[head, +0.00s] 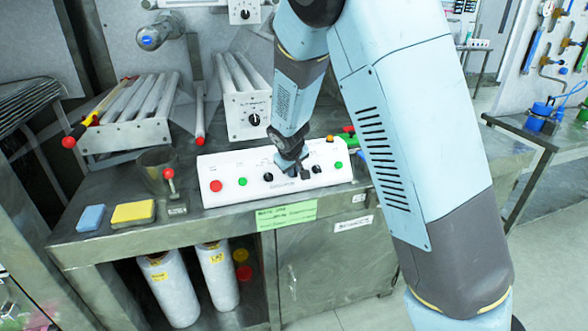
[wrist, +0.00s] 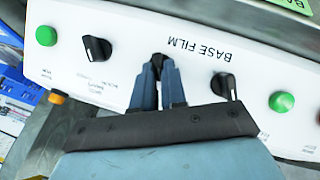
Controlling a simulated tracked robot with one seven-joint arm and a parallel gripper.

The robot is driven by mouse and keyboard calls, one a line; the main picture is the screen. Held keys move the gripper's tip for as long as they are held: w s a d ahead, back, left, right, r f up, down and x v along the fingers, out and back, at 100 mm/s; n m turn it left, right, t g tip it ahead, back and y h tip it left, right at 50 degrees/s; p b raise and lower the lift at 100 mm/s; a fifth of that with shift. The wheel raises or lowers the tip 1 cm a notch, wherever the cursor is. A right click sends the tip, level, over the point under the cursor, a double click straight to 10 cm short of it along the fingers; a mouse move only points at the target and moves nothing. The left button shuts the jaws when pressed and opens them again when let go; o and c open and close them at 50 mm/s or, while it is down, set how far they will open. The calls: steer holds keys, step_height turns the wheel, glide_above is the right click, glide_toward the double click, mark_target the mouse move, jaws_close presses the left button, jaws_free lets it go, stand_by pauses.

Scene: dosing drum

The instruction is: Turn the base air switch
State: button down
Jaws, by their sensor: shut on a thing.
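A white control panel (head: 228,165) stands on the bench; it fills the upper wrist view (wrist: 190,40), upside down with "BASE FILM" on it. My gripper (wrist: 160,75) reaches down to its middle and is shut on the middle black switch knob (wrist: 158,59), one finger on each side. In the head view my gripper (head: 292,170) hides most of that knob. Another black knob (wrist: 97,48) is left of it in the wrist view and one (wrist: 222,86) right of it. The held knob's label cannot be read, so I cannot tell its name.
The panel also carries a red button (head: 216,186), a green button (head: 243,182) and another green button (head: 339,165). A blue sponge (head: 91,217) and a yellow sponge (head: 133,212) lie on the left. A small red-knobbed lever (head: 169,175) and a roller unit (head: 128,125) stand nearby.

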steer(key=shift+s+d+f+n+h, duration=0.1)
steer(key=shift+s+f+n+h, duration=0.2)
steer(key=shift+n, duration=0.2)
stand_by(0.3)
steer(key=c, duration=1.2)
jaws_free()
steer(key=shift+w, duration=0.15)
steer(key=shift+w+r, duration=0.1)
steer(key=shift+w+r, duration=0.1)
steer(key=shift+r, duration=0.05)
steer(key=shift+w, duration=0.15)
steer(key=v, duration=1.3)
steer(key=shift+s+r, duration=0.1)
steer(key=shift+s, duration=0.3)
